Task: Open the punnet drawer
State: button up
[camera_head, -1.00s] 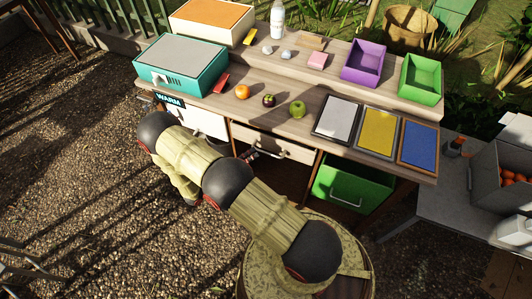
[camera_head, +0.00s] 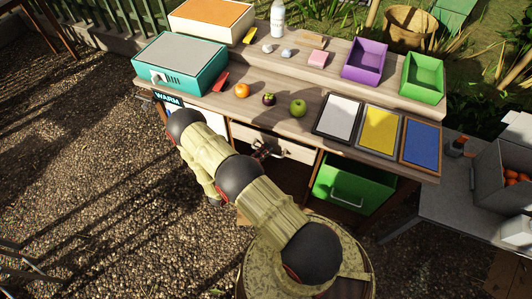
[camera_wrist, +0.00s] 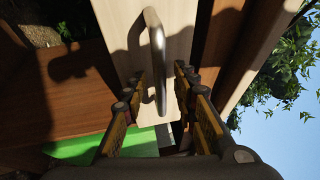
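The punnet drawer has a pale wood front (camera_head: 293,148) under the middle of the worktop in the head view. It looks shut. In the wrist view its pale front (camera_wrist: 123,18) fills the upper middle, with a curved metal handle (camera_wrist: 157,50) standing out from it. My gripper (camera_head: 263,151) is at the left part of the drawer front in the head view. In the wrist view my gripper (camera_wrist: 160,78) is open, with the near end of the handle between its two fingers and gaps visible on both sides. The handle is mostly hidden by my gripper in the head view.
A green bin drawer (camera_head: 352,188) with a handle sits below to the right. A white front under the WARM sign (camera_head: 168,98) is to the left, partly behind my arm. Fruit and three coloured trays stand on the worktop (camera_head: 210,103). Gravel ground is open at left.

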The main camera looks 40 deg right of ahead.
jog(key=shift+d, duration=0.1)
jog(key=shift+c, duration=1)
grip_shut()
